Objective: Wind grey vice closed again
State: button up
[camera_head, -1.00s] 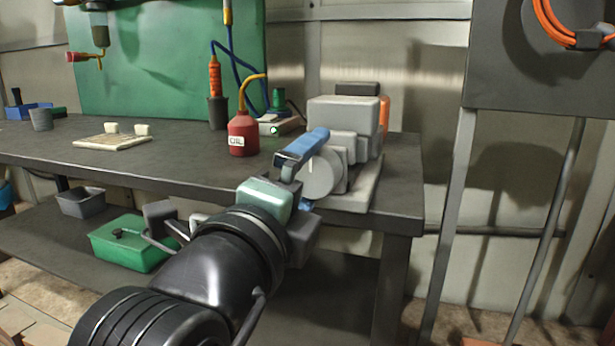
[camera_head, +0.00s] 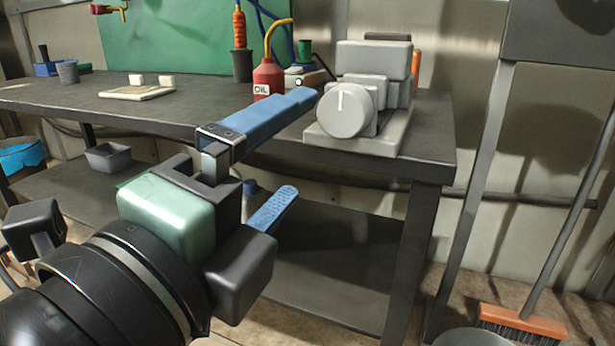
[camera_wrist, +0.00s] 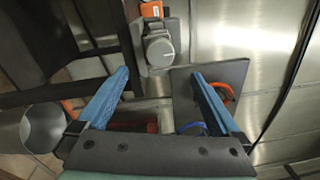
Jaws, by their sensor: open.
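The grey vice (camera_head: 374,75) stands on the right end of the workbench. Its round front knob (camera_head: 345,110) carries a white line that points straight up in the head view. The vice also shows at the top middle of the wrist view (camera_wrist: 158,28), with its knob (camera_wrist: 160,52) facing me. My gripper (camera_head: 292,150) has two blue fingers, spread wide apart and empty. It is in front of the bench, to the left of and nearer than the vice. In the wrist view my gripper (camera_wrist: 160,72) has the knob between and beyond its fingertips, not touching.
A red oil can (camera_head: 267,78) stands left of the vice on the bench (camera_head: 190,110). A pale board (camera_head: 128,93) with two small blocks lies further left. A lower shelf (camera_head: 330,260) runs below. A broom (camera_head: 520,325) stands on the floor at right.

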jog(key=s+b, duration=0.1)
jog(key=b, duration=0.1)
jog(key=shift+s+a+f+b, duration=0.1)
jog(key=shift+s+a+b, duration=0.1)
jog(key=shift+b, duration=0.15)
jog(key=d+r+n+t+y+p, duration=0.1)
jog(key=r+n+p, duration=0.7)
jog(key=r+p, duration=0.9)
jog(key=d+r+n+t+y+p, duration=0.2)
jog(key=r+n+t+p, duration=0.3)
jog(key=r+p, duration=1.2)
jog(key=s+d+r+n+t+y+p, duration=0.1)
jog(key=d+r+n+t+y+p, duration=0.1)
jog(key=r+n+p, duration=0.9)
notch_tip(320, 180, up, 16)
jog(key=t+y+p, duration=0.1)
jog(key=p, duration=0.5)
jog(key=shift+f+t, duration=0.2)
jog(key=shift+t, duration=0.2)
jog(key=shift+s, duration=0.1)
